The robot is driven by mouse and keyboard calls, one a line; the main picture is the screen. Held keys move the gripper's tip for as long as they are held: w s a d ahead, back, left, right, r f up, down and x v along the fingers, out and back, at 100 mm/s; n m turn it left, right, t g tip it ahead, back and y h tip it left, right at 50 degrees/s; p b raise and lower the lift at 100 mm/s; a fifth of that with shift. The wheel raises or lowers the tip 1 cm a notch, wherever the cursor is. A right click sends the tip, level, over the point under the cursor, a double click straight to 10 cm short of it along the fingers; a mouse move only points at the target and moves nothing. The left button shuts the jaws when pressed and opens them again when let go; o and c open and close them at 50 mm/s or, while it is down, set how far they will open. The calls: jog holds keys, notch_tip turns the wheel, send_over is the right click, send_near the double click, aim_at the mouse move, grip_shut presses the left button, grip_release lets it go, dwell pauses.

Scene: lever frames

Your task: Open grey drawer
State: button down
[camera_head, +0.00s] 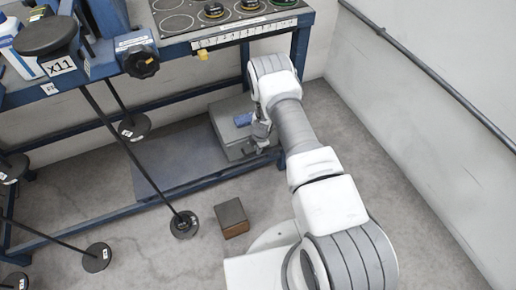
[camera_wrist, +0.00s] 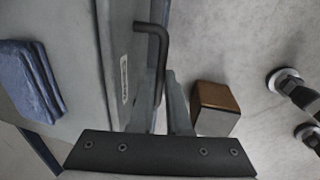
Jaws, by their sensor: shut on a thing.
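The grey drawer unit (camera_head: 226,118) sits on the low shelf under the bench, with a folded blue cloth (camera_head: 243,119) on top. In the wrist view the drawer front (camera_wrist: 126,60) carries a pale label and a dark bent bar handle (camera_wrist: 161,58). My gripper (camera_head: 262,140) is at the drawer front in the head view. In the wrist view its fingers (camera_wrist: 160,102) are shut on the handle, one on each side. The fingers hide the lower part of the handle. No open gap at the drawer shows clearly.
A brown block (camera_head: 231,217) lies on the floor near my base and close to the fingers' side in the wrist view. Several black round-footed stands (camera_head: 184,224) are to the left. The wall (camera_head: 430,110) bounds the right side.

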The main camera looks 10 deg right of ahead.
dwell(0.4)
jog(key=s+d+p, duration=0.2)
jog(key=s+p, duration=0.1)
jog(key=s, duration=0.6)
jog(key=s+d+p, duration=0.2)
jog(key=s+p, duration=0.1)
jog(key=s, duration=0.7)
jog(key=shift+s, duration=0.1)
jog(key=c, duration=0.9)
grip_release()
jog(key=shift+a, duration=0.1)
jog(key=s+r+p, duration=0.1)
jog(key=r+p, duration=0.1)
jog(key=r, duration=0.3)
jog(key=s+r+p, duration=0.1)
jog(key=r, duration=0.5)
jog(key=s+r+p, duration=0.1)
jog(key=r+p, duration=0.1)
jog(key=r, duration=0.4)
jog(key=shift+d+r+p, duration=0.1)
jog(key=shift+d+p, duration=0.25)
